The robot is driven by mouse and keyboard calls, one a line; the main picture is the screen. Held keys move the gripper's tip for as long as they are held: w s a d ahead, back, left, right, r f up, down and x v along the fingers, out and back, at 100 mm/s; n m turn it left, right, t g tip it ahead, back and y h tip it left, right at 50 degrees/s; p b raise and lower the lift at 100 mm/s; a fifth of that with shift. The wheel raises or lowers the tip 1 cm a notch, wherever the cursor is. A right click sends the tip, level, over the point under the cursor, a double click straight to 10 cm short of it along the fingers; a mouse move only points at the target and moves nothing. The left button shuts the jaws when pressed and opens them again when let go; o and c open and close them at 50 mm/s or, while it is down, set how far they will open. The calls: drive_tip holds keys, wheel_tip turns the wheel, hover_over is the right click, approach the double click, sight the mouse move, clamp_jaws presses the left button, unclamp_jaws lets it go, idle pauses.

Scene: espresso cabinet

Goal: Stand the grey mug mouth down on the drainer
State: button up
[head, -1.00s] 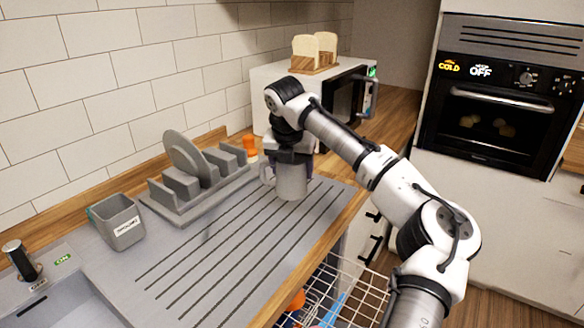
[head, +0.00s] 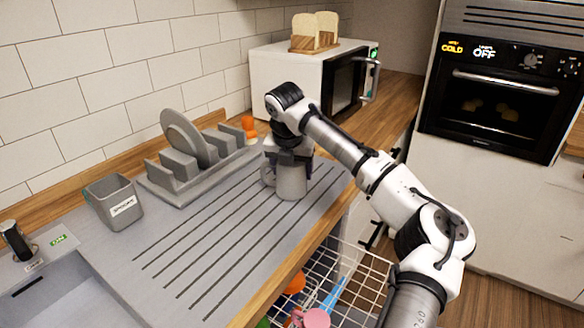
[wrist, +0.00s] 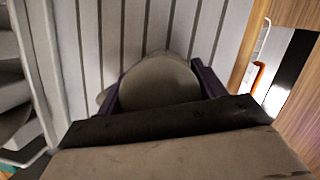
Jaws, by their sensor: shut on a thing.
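The grey mug (head: 291,182) is upright in line over the grooved grey drainer (head: 222,238), near its far right end. Its lower rim looks at or just above the surface; I cannot tell if it touches. In the wrist view a smooth, closed round face of the mug (wrist: 160,80) points up at my gripper, which looks like its base, so the mouth seems to face down. Its handle sticks out to the left. My gripper (head: 289,158) points down from above, its purple fingers shut on both sides of the mug.
A grey dish rack (head: 195,165) with a plate stands left of the mug. A grey holder (head: 114,202) stands farther left by the sink (head: 50,295). A white microwave (head: 300,82) is behind. An open wire basket (head: 340,282) lies below the counter edge. The drainer's front is clear.

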drive_tip(key=shift+f, duration=0.3)
drive_tip(key=o, duration=1.2)
drive_tip(key=shift+o, duration=0.2)
drive_tip(key=shift+f, duration=0.1)
drive_tip(key=b+v, duration=0.1)
drive_tip(key=v, duration=1.3)
drive_tip(key=shift+f, duration=0.1)
